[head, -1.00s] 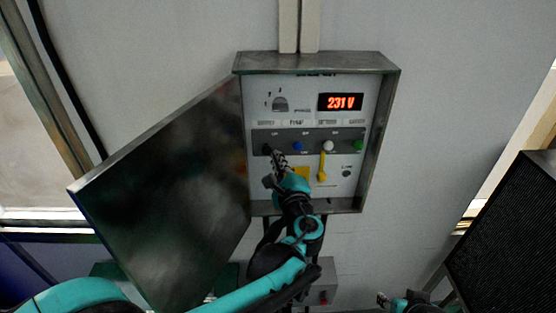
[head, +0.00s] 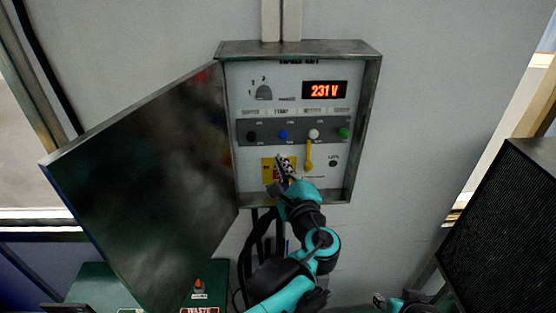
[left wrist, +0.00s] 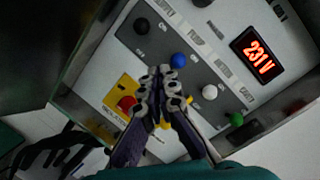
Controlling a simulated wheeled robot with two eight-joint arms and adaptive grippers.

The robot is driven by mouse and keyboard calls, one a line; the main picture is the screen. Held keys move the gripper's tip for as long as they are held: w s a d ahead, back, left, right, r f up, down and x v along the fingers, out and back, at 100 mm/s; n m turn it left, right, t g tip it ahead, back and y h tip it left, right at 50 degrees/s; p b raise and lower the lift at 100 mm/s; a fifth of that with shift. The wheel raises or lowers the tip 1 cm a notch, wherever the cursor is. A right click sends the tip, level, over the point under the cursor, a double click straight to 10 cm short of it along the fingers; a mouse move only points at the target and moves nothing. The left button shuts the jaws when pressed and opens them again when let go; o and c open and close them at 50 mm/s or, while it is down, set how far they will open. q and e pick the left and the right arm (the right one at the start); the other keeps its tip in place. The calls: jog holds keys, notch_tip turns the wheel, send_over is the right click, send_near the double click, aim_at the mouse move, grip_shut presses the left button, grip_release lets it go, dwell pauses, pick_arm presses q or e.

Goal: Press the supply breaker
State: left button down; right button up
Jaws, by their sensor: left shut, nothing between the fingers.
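The open panel box (head: 370,130) is on the wall. Its grey strip carries a black knob (head: 251,136), blue knob (head: 283,134), white knob (head: 314,134) and green knob (head: 343,132). My right gripper (head: 380,300) is barely in view at the bottom.
A red button (left wrist: 127,103) sits on the yellow plate, left of my gripper. A yellow lever (head: 308,157) hangs below the white knob. The display (head: 324,90) reads 231 V. The metal door (head: 140,185) stands open at left. A dark mesh panel (head: 505,230) is at right.

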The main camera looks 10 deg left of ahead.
pick_arm(q)
jog(key=s+a+f+n+g+h+b, duration=0.1)
jog(key=s+a+f+n+g+b, duration=0.15)
jog(key=f+b, duration=0.45)
jog(key=s+a+f+n+g+b, duration=0.2)
jog(key=s+a+f+n+b, duration=0.15)
jog(key=f, duration=0.65)
jog(key=s+a+f+n+g+h+b, duration=0.1)
jog(key=s+a+f+n+g+b, duration=0.15)
jog(key=f+b, duration=0.45)
jog(key=s+f+n+h+b, duration=0.2)
jog(key=s+f+n+b, duration=0.1)
jog(key=f, duration=0.6)
jog(key=s+d+f+n+g+h+b, duration=0.1)
jog(key=s+f+n+b, duration=0.3)
jog(key=f, duration=0.5)
jog(key=s+d+f+n+h+b, duration=0.1)
jog(key=s+f+n+h+b, duration=0.2)
jog(key=f+b, duration=0.3)
notch_tip(320, 180, down, 3)
jog(key=shift+s+d+r+n+g+h+b, duration=0.15)
jog(key=shift+s+n+g+h+b, duration=0.2)
jog(key=shift+n, duration=0.2)
pick_arm(e)
notch_tip(320, 180, down, 31)
jog(key=shift+f, duration=0.2)
jog(key=shift+w, duration=0.1)
